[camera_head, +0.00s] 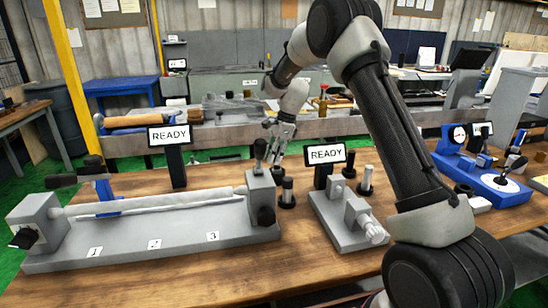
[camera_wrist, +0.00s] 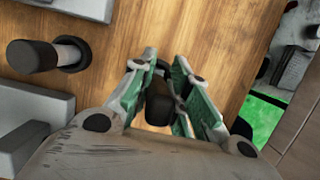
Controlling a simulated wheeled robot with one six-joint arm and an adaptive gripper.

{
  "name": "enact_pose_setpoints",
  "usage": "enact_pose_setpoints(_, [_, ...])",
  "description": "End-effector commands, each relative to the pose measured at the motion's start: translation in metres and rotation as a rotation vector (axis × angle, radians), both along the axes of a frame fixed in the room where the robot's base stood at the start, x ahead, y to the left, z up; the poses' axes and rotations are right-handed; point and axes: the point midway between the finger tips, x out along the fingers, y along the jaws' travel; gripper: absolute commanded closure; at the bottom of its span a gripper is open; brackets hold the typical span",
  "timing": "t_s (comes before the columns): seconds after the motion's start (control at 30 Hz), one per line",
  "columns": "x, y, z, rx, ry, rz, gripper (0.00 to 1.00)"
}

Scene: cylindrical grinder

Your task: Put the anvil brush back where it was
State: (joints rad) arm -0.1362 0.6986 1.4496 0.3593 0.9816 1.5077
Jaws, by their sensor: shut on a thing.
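My gripper (camera_head: 279,152) is above the wooden bench, behind the right end of the long grey grinder fixture in the head view. In the wrist view my gripper (camera_wrist: 164,75) has its green-lined fingers on both sides of a dark, round-ended piece, which I take to be the anvil brush (camera_wrist: 159,105). The brush's far end is hidden by the fingers. I cannot make out the brush clearly in the head view. A dark curved shape lies beyond the fingertips; I cannot tell whether it is a holder.
The grey grinder fixture (camera_head: 150,235) fills the left of the bench. A capped pin in a black ring (camera_wrist: 45,56) stands left of my gripper. A grey gauge block (camera_head: 345,222), two READY screens (camera_head: 170,135) and a blue gauge stand (camera_head: 485,180) are on the bench.

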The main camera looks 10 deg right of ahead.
Motion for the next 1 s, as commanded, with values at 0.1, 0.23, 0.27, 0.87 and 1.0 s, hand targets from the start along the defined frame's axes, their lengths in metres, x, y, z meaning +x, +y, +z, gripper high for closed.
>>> enact_pose_setpoints(0.1, [0.0,0.0,-0.001,0.0,0.001,0.0,1.0])
enact_pose_setpoints(0.23, [0.0,0.0,-0.003,0.0,0.0,0.0,0.74])
enact_pose_setpoints(0.27, [0.0,0.0,-0.003,0.0,0.0,0.0,0.68])
enact_pose_setpoints(0.87, [0.001,-0.01,0.031,-0.001,-0.004,-0.001,0.61])
enact_pose_setpoints(1.0, [0.001,-0.019,0.062,0.0,-0.004,0.0,0.61])
